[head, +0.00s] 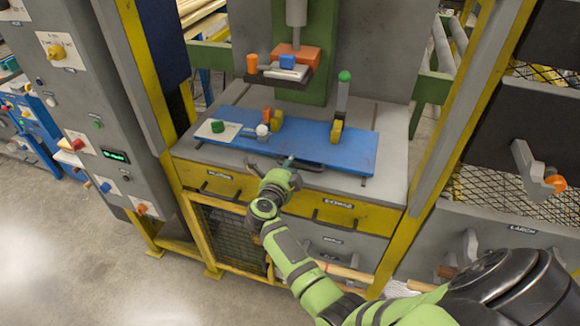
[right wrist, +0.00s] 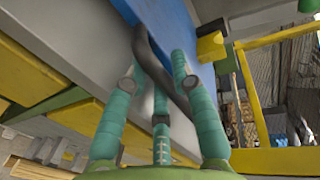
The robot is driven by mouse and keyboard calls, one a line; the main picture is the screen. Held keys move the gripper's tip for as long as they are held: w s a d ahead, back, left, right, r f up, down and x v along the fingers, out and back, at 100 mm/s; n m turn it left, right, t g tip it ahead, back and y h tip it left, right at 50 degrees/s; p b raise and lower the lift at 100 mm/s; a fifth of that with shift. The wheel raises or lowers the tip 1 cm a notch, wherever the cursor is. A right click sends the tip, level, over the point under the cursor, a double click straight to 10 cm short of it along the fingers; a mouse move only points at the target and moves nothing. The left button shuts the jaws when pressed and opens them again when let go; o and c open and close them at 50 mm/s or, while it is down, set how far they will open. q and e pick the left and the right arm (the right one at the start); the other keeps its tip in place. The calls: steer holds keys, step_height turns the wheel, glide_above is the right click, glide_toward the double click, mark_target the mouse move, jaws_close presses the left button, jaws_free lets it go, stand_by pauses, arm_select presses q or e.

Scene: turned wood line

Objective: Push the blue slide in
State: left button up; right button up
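The blue slide (head: 300,135) is a flat blue plate lying on the grey machine table. A dark bar handle (head: 312,167) runs along its front edge. My right gripper (head: 287,165) is at the handle's left part, at the front of the slide. In the right wrist view, its teal fingers (right wrist: 158,80) are spread apart, with the dark handle (right wrist: 160,68) passing between them. Contact with the handle is unclear. The blue slide (right wrist: 172,25) also shows beyond the fingers. My left gripper is not in view.
A green-topped lever (head: 342,95) stands at the slide's right, with a yellow block at its foot. A white ball-shaped knob (head: 262,131) and small blocks are on its left. Yellow drawers (head: 340,210) lie below the table.

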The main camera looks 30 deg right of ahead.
mark_target(296, 153)
jaws_close()
steer(key=x, duration=0.3)
steer(key=shift+w+d+r+b, duration=0.3)
steer(key=shift+d+b, duration=0.05)
steer(key=shift+b, duration=0.05)
steer(key=shift+d+r, duration=0.1)
steer(key=shift+r, duration=0.1)
steer(key=shift+o, duration=2.2)
jaws_free()
steer(key=shift+o, duration=0.3)
steer(key=shift+w+f, duration=0.1)
steer(key=shift+w, duration=0.05)
steer(key=shift+d, duration=0.1)
steer(key=v, duration=0.7)
steer(key=shift+a, duration=0.2)
